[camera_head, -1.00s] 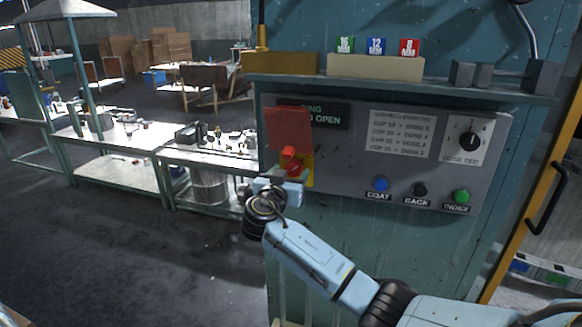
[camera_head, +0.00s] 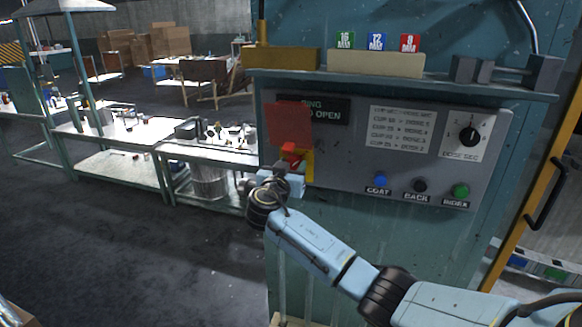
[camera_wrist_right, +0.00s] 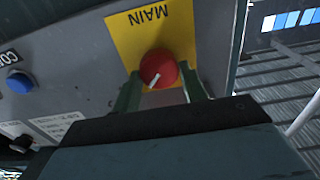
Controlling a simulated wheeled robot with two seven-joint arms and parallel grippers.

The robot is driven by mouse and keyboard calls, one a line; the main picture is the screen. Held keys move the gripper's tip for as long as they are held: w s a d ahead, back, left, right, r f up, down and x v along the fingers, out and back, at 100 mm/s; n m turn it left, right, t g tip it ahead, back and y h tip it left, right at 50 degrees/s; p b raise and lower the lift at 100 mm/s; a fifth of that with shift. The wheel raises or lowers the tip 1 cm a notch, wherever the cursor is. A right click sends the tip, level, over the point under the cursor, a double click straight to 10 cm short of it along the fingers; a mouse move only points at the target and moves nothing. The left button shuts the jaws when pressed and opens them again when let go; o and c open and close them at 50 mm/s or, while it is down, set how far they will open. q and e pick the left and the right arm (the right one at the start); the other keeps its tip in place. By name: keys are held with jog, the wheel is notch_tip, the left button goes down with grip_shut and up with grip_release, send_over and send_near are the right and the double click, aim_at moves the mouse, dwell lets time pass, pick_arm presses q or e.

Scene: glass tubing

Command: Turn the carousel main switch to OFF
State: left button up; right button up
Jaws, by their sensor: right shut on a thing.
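The main switch is a red round knob (camera_wrist_right: 158,69) on a yellow plate (camera_wrist_right: 150,30) marked MAIN, which reads upside down in the right wrist view. A white pointer line on the knob runs toward its lower left there. My right gripper (camera_wrist_right: 162,88) has a green finger on each side of the knob and is shut on it. In the head view my right gripper (camera_head: 288,167) is at the yellow plate (camera_head: 309,167) on the panel's left side and hides part of the switch. A red square flap (camera_head: 289,123) is just above. My left gripper is not in view.
The grey panel (camera_head: 340,165) also carries blue (camera_head: 381,180), black (camera_head: 420,186) and green (camera_head: 461,191) buttons and a black dial (camera_head: 469,136). A ledge (camera_head: 430,83) with blocks projects above it. Workbenches (camera_head: 115,130) stand at left; the floor before them is clear.

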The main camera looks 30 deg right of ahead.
jog(key=shift+f, duration=0.1)
jog(key=n+b, duration=0.1)
jog(key=n, duration=0.2)
jog(key=shift+n, duration=0.4)
jog(key=n, duration=0.2)
jog(key=shift+a+n+b, duration=0.1)
jog(key=shift+n+b, duration=0.2)
jog(key=shift+b, duration=0.1)
jog(key=shift+w+n, duration=0.1)
jog(key=shift+n, duration=0.9)
jog(key=n+p, duration=0.1)
jog(key=n, duration=0.3)
jog(key=shift+a+f+n+p, duration=0.15)
jog(key=shift+n+p, duration=1.05)
jog(key=shift+n, duration=1.5)
jog(key=o, duration=1)
jog(key=shift+c, duration=0.2)
